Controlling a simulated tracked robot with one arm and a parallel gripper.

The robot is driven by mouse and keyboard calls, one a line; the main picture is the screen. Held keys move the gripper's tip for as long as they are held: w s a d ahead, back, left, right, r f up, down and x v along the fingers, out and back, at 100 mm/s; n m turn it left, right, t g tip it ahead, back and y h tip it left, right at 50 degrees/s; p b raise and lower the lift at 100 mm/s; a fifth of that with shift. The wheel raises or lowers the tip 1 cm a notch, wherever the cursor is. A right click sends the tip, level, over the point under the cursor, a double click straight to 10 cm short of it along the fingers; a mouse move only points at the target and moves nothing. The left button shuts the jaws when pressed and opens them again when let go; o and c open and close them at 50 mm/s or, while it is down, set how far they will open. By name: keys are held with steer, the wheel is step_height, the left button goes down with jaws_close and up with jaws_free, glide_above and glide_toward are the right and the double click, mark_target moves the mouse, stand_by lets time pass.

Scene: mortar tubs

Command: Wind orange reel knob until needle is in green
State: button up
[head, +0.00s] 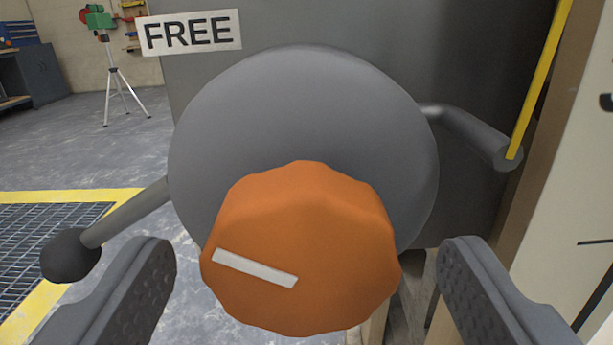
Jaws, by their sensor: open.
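The orange reel knob (320,230) has a scalloped edge and a white bar mark on its face, running from upper left to lower right. It sits in front of a round grey disc (300,100). My gripper (307,270) is open, with one dark finger on each side of the knob. Clear gaps show between the fingers and the knob, so neither appears to touch it. No needle or green band is in view.
A crank arm with a dark ball (70,255) sticks out at lower left. A grey bar (475,135) meets a yellow rod (540,80) at right. A sign reading FREE (192,32) is above. A tripod (115,75) stands on open floor behind.

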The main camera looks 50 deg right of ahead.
steer(key=shift+x, duration=1.15)
steer(key=c, duration=1)
steer(key=m+b, duration=0.3)
steer(key=shift+f+m+b, duration=0.2)
steer(key=shift+m+b, duration=0.2)
steer(key=shift+r+m+b, duration=0.2)
steer(key=shift+m+b, duration=0.1)
steer(key=shift+m, duration=0.2)
steer(key=o, duration=1)
